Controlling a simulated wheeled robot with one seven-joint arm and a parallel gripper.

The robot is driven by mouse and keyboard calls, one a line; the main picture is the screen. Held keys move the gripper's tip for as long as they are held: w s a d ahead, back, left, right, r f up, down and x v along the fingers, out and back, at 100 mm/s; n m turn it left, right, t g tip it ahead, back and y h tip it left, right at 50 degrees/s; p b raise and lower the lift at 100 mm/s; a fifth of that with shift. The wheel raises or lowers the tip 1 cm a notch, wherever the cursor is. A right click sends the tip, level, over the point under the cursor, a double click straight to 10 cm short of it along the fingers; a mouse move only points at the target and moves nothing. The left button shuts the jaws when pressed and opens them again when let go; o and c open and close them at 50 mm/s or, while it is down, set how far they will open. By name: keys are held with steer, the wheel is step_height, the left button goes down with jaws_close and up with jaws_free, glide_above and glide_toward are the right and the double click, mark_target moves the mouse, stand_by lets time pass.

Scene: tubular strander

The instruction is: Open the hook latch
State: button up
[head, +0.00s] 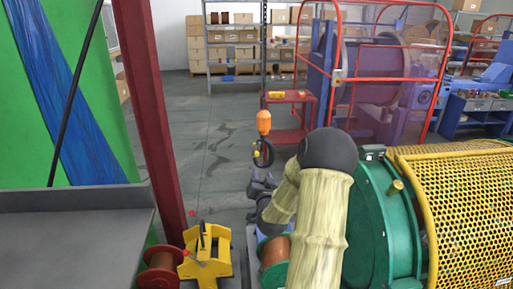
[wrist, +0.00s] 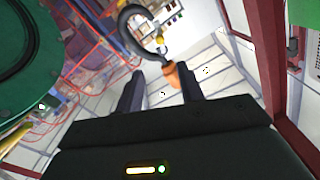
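A dark curved hook (head: 263,153) hangs under an orange block (head: 264,122) in the middle of the head view. A small yellow part (head: 256,153), perhaps its latch, sits at the hook's opening. In the wrist view the hook (wrist: 132,32) lies beyond my fingertips, its yellow part (wrist: 160,40) toward the right. The orange block (wrist: 171,74) appears close to the right finger; I cannot tell whether they touch. My gripper (wrist: 160,72) is open, with nothing clearly held between its two dark fingers. In the head view my gripper (head: 262,184) is below the hook, partly hidden by my sleeved arm.
A green drum with a yellow perforated guard (head: 460,200) stands at the right. A red post (head: 150,110) rises at the left. A yellow stand (head: 206,262) and copper spool (head: 160,270) are low in front. Open grey floor (head: 215,150) lies behind.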

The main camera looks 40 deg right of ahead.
mark_target(257, 155)
steer(key=p+x, duration=0.8)
steer(key=x, duration=0.8)
steer(key=shift+a, duration=0.15)
steer(key=shift+x, duration=0.8)
jaws_close()
